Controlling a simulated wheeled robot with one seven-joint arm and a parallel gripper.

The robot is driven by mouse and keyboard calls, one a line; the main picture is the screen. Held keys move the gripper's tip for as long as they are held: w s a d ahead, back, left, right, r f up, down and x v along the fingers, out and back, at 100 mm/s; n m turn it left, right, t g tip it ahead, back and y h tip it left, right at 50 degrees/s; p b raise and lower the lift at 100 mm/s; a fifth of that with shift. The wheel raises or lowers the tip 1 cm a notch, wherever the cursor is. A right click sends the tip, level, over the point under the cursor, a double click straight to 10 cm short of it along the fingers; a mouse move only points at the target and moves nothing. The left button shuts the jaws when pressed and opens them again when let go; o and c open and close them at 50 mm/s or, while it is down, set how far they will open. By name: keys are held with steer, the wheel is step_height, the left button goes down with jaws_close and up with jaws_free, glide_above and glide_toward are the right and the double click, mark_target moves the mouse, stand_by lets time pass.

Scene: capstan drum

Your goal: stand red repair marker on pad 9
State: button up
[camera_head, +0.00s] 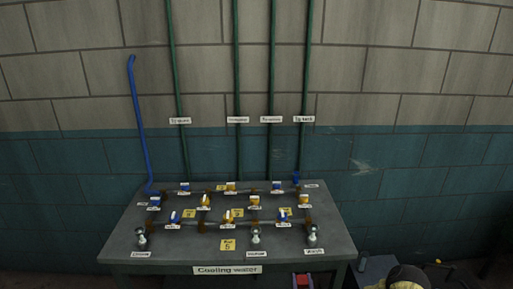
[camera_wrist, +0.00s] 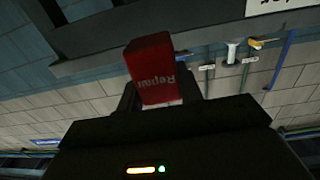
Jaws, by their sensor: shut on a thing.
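The red repair marker (camera_wrist: 150,68), a red block with "Repair" written on it, is between the fingers of my gripper (camera_wrist: 160,92) in the wrist view. My gripper is shut on it. In the wrist view its lettering looks upside down. A red block that looks like the same marker (camera_head: 303,281) shows at the bottom edge of the head view, in front of the table. Small yellow number pads lie on the table. The front one (camera_head: 228,245) reads 5; the others (camera_head: 237,212) are too small to read, so I cannot tell which is pad 9.
Green pipes (camera_head: 237,80) and a blue pipe (camera_head: 137,120) rise along the wall behind. A dark and yellow shape (camera_head: 405,278) is at lower right.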

steer(key=shift+f, duration=0.1)
steer(key=s+f, duration=0.3)
steer(key=s, duration=0.5)
steer(key=shift+s, duration=0.35)
steer(key=shift+f, duration=0.1)
